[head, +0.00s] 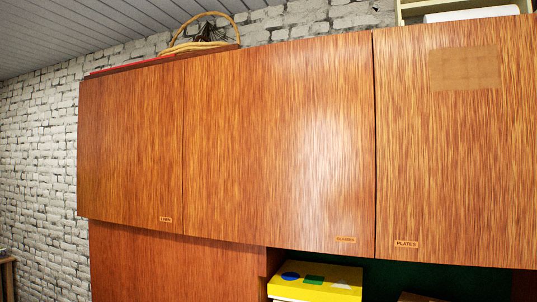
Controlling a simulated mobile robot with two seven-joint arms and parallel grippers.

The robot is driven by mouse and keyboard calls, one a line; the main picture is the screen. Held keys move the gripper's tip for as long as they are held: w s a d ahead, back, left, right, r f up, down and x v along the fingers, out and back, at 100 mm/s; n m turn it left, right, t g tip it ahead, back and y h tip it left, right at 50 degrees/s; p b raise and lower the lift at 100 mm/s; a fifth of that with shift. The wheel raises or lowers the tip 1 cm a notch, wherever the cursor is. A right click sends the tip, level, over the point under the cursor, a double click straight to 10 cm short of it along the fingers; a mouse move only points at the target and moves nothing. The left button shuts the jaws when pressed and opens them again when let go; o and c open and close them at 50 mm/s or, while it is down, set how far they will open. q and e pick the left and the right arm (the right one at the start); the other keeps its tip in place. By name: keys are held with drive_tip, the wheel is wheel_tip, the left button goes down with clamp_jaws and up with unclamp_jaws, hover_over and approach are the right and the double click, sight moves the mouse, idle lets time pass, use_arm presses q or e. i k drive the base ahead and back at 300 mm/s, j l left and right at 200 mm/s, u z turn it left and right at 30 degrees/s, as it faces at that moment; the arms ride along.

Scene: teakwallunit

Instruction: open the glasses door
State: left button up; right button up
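The glasses door (280,150) is the middle of the wooden upper cabinet doors in the head view. It appears closed, roughly flush with its neighbours. Its small label (346,239), reading "GLASSES", is at its lower right corner. No handle shows on its face. Neither of my grippers is in view.
The linen door (130,150) is to the left and the plates door (455,160) to the right; both look closed. Below is an open recess with a yellow box (318,282). A basket (200,38) stands on top of the unit.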

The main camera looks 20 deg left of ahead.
sight(280, 138)
drive_tip(key=z, duration=0.5)
drive_tip(key=j+z, duration=0.45)
drive_tip(key=k+j+z, duration=0.2)
drive_tip(key=j+z, duration=0.3)
drive_tip(key=k+j+z, duration=0.1)
drive_tip(key=j, duration=0.2)
drive_tip(key=k+j+z, duration=0.1)
drive_tip(key=k+j, duration=0.3)
drive_tip(key=j, duration=0.25)
drive_tip(key=z, duration=0.05)
